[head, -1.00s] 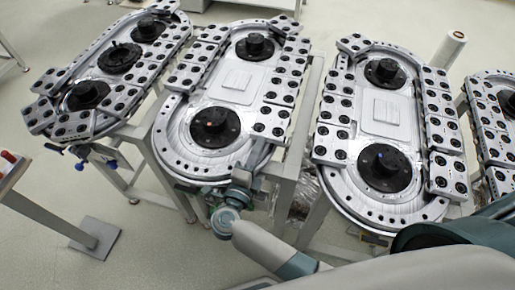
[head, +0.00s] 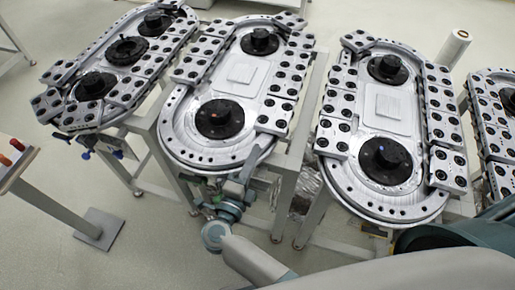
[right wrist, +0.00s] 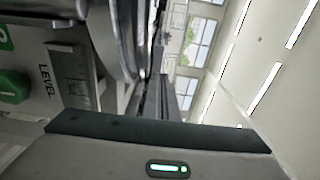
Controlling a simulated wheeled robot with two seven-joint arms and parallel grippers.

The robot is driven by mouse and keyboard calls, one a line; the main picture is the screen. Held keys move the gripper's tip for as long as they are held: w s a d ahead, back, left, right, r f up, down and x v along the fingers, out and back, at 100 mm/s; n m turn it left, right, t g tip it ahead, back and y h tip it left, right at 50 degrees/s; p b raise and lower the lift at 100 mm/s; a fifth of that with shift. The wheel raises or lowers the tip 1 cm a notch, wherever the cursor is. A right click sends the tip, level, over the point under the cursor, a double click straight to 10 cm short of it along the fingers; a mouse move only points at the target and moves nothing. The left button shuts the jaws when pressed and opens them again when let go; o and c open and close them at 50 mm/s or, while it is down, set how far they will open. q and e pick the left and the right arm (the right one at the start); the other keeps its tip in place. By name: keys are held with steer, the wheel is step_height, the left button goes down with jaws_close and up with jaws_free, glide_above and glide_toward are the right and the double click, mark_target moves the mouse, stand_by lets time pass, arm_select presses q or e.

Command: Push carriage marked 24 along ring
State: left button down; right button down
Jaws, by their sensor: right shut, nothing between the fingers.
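The second ring track from the left (head: 180,140) is an oval silver table with two black hubs. Silver carriages with black rollers, such as one on its right side (head: 274,117), line both long sides and the far end. The number 24 cannot be read on any carriage. The near curved end is bare. My right gripper (head: 247,172) is shut and empty, at the near right end of this track, below the lowest carriages on the right side. Its fingers (right wrist: 160,97) show dark in the right wrist view, close to a grey surface. My left gripper is not in view.
Similar tracks stand to the left (head: 60,122) and right (head: 345,195), with narrow gaps between the frames. The right wrist view shows a "LEVEL" label (right wrist: 46,83) and green knob (right wrist: 14,87).

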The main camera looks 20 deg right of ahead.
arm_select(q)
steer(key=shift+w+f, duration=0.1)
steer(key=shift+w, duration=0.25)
arm_select(e)
steer(key=v, duration=0.7)
steer(key=shift+r, duration=0.1)
